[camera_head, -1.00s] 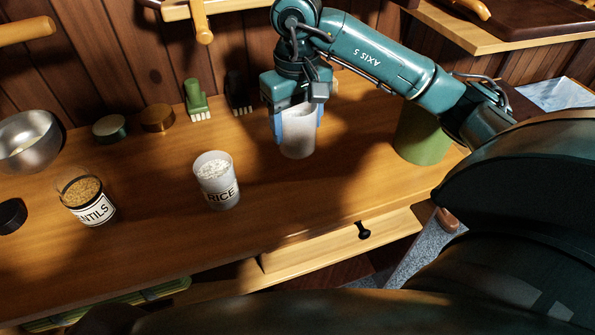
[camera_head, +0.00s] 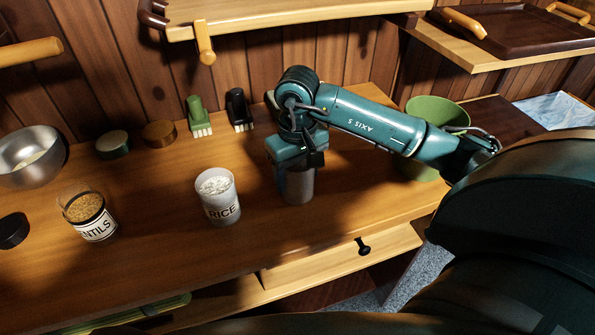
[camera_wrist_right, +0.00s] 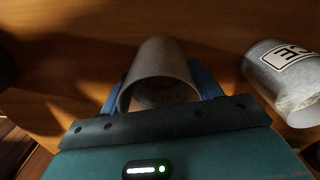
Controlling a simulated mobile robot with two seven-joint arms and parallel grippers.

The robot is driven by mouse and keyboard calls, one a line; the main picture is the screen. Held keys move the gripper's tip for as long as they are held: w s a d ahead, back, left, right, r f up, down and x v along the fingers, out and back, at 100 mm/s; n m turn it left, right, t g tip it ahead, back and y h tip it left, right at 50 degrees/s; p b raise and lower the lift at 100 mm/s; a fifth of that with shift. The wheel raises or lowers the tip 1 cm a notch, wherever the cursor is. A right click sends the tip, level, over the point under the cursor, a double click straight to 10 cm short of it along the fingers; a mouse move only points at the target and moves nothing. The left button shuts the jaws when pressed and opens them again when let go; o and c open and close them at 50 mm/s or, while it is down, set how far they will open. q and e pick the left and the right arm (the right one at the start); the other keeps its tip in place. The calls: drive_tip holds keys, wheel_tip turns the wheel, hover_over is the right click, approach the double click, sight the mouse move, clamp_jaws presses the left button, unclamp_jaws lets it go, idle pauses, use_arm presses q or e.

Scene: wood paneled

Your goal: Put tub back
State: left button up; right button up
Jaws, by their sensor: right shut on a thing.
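My right gripper (camera_head: 297,168) is shut on a plain pale grey tub (camera_head: 299,188), holding it near its rim. The tub is upright over the wooden counter, right of the rice jar; I cannot tell whether its base touches the wood. In the right wrist view the gripper (camera_wrist_right: 162,92) has its blue fingers on either side of the tub (camera_wrist_right: 160,62), whose open mouth faces the camera. Its inside is dim. My left gripper is not in view.
The rice jar (camera_head: 219,206) and lentils jar (camera_head: 97,228) stand left on the counter (camera_head: 150,265). A green pot (camera_head: 436,113) is behind my arm. A shelf (camera_head: 290,15) hangs above.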

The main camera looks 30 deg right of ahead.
drive_tip(key=o, duration=1.5)
drive_tip(key=shift+r+p, duration=0.1)
drive_tip(key=shift+p, duration=0.2)
wheel_tip(320, 180, up, 12)
drive_tip(key=shift+r+b, duration=0.1)
drive_tip(key=shift+b, duration=0.2)
